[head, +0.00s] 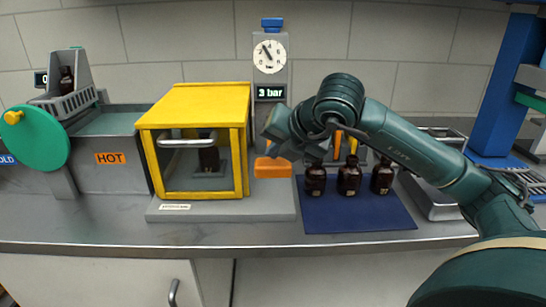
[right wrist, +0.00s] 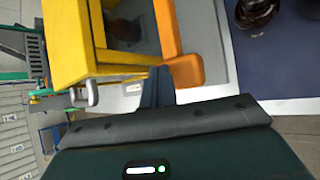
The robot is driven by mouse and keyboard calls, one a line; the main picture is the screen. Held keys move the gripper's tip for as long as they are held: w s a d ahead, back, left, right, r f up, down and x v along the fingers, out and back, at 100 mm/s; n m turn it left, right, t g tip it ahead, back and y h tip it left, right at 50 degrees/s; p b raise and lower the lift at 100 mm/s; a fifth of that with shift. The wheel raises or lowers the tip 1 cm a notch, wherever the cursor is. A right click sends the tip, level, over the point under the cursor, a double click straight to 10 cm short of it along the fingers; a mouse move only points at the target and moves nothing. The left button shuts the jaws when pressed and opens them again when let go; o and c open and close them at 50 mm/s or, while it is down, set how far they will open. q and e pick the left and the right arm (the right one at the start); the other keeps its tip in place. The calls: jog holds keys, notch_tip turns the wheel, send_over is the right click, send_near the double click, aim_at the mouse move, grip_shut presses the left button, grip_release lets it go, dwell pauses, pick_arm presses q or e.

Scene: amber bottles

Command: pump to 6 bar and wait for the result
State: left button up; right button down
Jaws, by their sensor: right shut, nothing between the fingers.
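The gauge column (head: 270,75) stands at the back, with a round white dial (head: 269,55) and a display (head: 271,92) reading 3 bar. The orange pump lever (head: 272,168) juts out low beside the yellow test chamber (head: 195,95); in the right wrist view the lever (right wrist: 185,72) runs along the chamber. A dark bottle (head: 209,158) stands inside the chamber behind its closed clear door. My right gripper (right wrist: 158,78) is shut and empty, close to the orange lever; I cannot tell whether it touches. My left gripper is not in view.
Several amber bottles (head: 349,178) stand on a blue mat (head: 360,216) to the right, beneath my right arm. A HOT bath (head: 108,158) with a green wheel (head: 35,140) is at left. A grey tray (head: 437,208) lies at right. The front counter strip is clear.

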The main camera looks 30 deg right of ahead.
jog(key=shift+r, duration=0.45)
jog(key=shift+r, duration=0.1)
notch_tip(320, 180, up, 5)
jog(key=p, duration=0.3)
jog(key=shift+p, duration=0.4)
jog(key=shift+a+f, duration=0.1)
jog(key=shift+f, duration=0.1)
